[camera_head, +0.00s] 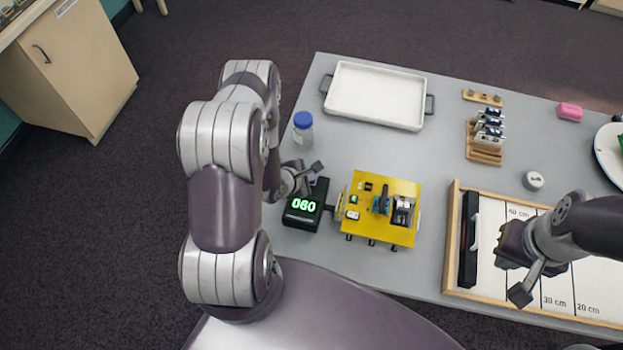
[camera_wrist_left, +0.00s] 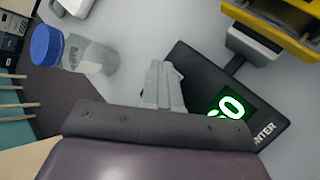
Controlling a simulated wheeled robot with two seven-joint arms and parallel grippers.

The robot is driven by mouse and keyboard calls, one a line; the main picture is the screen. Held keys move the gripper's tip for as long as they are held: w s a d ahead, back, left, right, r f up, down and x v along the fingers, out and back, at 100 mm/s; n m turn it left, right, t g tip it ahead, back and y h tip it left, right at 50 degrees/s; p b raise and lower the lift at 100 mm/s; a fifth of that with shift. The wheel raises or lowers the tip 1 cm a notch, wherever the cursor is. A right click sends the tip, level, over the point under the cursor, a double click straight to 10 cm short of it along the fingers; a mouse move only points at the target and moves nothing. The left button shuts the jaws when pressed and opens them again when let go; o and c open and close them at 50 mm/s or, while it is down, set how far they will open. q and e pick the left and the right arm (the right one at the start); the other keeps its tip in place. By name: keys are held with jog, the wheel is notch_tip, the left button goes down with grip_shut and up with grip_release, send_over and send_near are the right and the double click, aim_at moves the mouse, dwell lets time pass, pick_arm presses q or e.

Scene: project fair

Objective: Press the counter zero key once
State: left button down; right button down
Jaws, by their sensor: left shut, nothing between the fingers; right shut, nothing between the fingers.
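The counter (camera_head: 303,206) is a small black box with green lit digits, which look like 080 or 060. In the left wrist view the counter (camera_wrist_left: 190,64) shows at the right, its digits partly covered by my own wrist. I cannot make out a zero key in either view. My left gripper (camera_head: 304,186) is shut and empty, at the counter's far edge. In the left wrist view its fingertips (camera_wrist_left: 163,78) appear just beside the black box; I cannot tell whether they touch it. My right gripper (camera_head: 508,246) is shut and empty above the white ruled board.
A yellow board (camera_head: 380,230) with parts stands right of the counter. A blue-capped bottle (camera_head: 303,138) stands just behind my left gripper. A white tray (camera_head: 376,95) lies at the back. The wood-framed ruled board (camera_head: 590,277) is at the right. Grey tabletop between them is clear.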

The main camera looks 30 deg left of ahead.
pick_arm(q)
jog(key=shift+f+b, duration=0.3)
jog(key=shift+f, duration=0.1)
dwell(0.5)
jog(key=shift+r, duration=0.1)
jog(key=shift+r+p, duration=0.7)
jog(key=shift+p, duration=0.05)
notch_tip(320, 180, up, 5)
jog(key=p, duration=0.4)
dwell(0.4)
dwell(0.5)
